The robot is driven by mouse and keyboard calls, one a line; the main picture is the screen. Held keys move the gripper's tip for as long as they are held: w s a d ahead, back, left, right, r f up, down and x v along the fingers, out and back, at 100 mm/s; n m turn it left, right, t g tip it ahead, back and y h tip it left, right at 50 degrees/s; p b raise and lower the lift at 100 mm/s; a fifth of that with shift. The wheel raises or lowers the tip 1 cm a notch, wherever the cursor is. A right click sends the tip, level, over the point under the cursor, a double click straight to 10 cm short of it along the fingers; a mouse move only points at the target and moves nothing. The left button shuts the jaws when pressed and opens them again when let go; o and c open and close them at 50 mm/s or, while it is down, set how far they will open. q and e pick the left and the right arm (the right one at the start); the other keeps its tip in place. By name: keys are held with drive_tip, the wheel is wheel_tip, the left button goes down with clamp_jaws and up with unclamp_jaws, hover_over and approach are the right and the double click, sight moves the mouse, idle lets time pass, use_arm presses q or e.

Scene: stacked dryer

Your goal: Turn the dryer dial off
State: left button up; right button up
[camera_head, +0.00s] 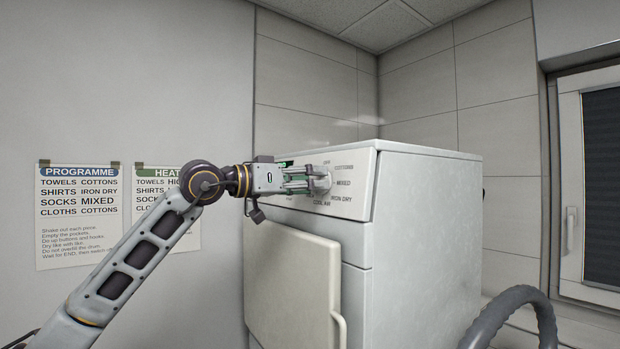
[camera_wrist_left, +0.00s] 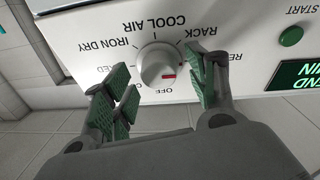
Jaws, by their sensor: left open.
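The white round dial (camera_head: 322,183) sits on the dryer's (camera_head: 430,240) front panel, with its fingers-side partly hidden in the head view. In the left wrist view the dial (camera_wrist_left: 157,64) appears upside down, ringed by printed labels. Its red mark points to the lower right of that picture, close to the OFF label (camera_wrist_left: 166,88) at the bottom. My left gripper (camera_head: 308,180) is open in front of the panel. In the wrist view its green-padded fingers stand apart on either side of the dial, with no clear contact. My right gripper is out of view.
A green START button (camera_wrist_left: 291,36) and a lit green display (camera_wrist_left: 296,76) lie right of the dial in the wrist view. The closed dryer door (camera_head: 292,285) is below the panel. Paper notices (camera_head: 78,215) hang on the left wall.

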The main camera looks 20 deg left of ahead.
use_arm(q)
drive_tip(key=shift+w+d, duration=0.1)
drive_tip(key=shift+d, duration=0.05)
drive_tip(key=shift+c, duration=0.5)
drive_tip(key=c, duration=0.9)
drive_tip(key=shift+c, duration=0.2)
